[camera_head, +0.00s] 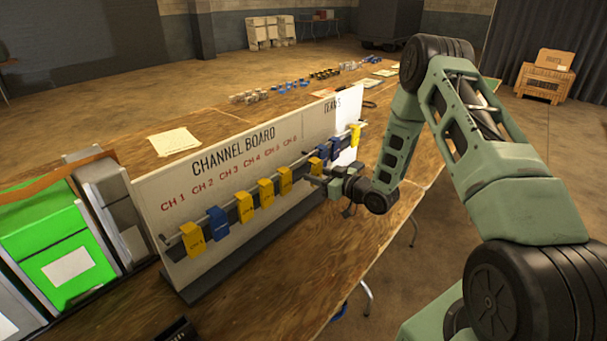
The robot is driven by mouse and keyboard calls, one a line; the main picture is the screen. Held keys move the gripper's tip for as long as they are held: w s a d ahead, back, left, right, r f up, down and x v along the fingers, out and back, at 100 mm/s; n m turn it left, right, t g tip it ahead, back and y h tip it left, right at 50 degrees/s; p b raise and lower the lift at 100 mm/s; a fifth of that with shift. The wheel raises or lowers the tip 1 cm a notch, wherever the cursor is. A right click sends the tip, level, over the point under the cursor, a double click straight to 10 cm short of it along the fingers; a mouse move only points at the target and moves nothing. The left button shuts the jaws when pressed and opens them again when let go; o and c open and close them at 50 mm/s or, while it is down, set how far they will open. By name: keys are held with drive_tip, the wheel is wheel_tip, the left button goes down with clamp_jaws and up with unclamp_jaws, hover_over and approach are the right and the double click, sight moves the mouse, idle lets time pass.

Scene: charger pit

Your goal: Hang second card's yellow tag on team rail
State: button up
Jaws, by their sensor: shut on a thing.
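The white channel board (165,190) stands on the wooden table, with "CHANNEL BOARD", CH 1 to CH 6 and a partly hidden "TEAMS" heading on its face. Along its rail hang yellow tags (265,194) and a blue tag (217,222) on the left part. On the right part, blue tags (336,147) and a yellow tag (355,135) hang near the end. My gripper (318,180) is at the rail between these groups, shut on what looks like a yellow tag (316,165). The fingers are small and dark, so whether this tag touches the rail cannot be told. No card can be picked out.
A paper sheet (174,142) and rows of small items (290,87) lie behind the board. Bare table (330,235) is free in front of it.

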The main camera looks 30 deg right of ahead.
drive_tip(key=shift+v, duration=2.3)
drive_tip(key=shift+f, duration=0.25)
